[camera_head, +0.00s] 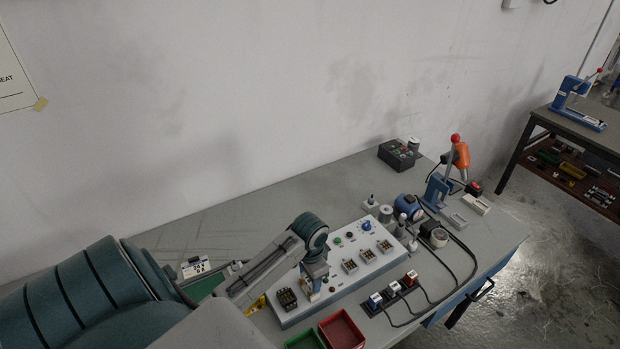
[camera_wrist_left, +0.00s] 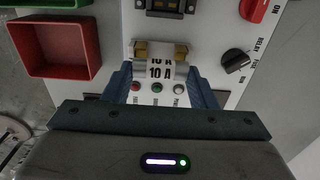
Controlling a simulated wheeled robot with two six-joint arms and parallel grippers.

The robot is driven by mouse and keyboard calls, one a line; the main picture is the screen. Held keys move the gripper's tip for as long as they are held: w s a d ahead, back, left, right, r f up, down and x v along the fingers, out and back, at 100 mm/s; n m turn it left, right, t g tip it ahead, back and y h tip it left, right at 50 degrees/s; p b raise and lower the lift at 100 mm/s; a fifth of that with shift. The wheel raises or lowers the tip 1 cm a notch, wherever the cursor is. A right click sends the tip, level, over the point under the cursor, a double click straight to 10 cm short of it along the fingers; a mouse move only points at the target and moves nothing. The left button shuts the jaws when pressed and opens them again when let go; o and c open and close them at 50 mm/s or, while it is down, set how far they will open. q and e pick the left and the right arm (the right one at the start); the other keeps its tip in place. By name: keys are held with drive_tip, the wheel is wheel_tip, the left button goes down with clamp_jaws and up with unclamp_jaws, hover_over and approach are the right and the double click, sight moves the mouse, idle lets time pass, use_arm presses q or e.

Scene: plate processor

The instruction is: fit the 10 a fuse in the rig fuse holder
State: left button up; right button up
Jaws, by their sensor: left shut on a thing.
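My left gripper (camera_head: 314,284) is low over the left part of the white rig panel (camera_head: 335,292). In the left wrist view its blue fingers (camera_wrist_left: 163,88) are shut on a pale fuse (camera_wrist_left: 160,71) marked 10 A. Brass-coloured metal shows at both sides just beyond the label; I cannot tell whether it is the fuse's caps or clips of the holder. The rig fuse holder is not clearly seen, as the fuse and fingers cover that spot. Whether the fuse touches the panel cannot be told. My right gripper is not in view.
A red tray (camera_head: 341,332) and a green tray (camera_head: 305,341) stand in front of the panel. A dark terminal block (camera_head: 287,299) is left of the gripper. Several sockets, a blue knob (camera_head: 367,226) and cabled plugs (camera_head: 376,300) lie to the right.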

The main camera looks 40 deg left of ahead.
use_arm(q)
drive_tip(key=shift+f, duration=0.6)
drive_tip(key=o, duration=1.1)
drive_tip(key=shift+r, duration=0.1)
wheel_tip(320, 180, up, 7)
drive_tip(key=shift+w+f+b, duration=0.1)
drive_tip(key=shift+b, duration=1.05)
wheel_tip(320, 180, up, 4)
drive_tip(key=shift+f+p, duration=0.1)
drive_tip(key=shift+p, duration=1)
drive_tip(key=shift+d+f, duration=0.1)
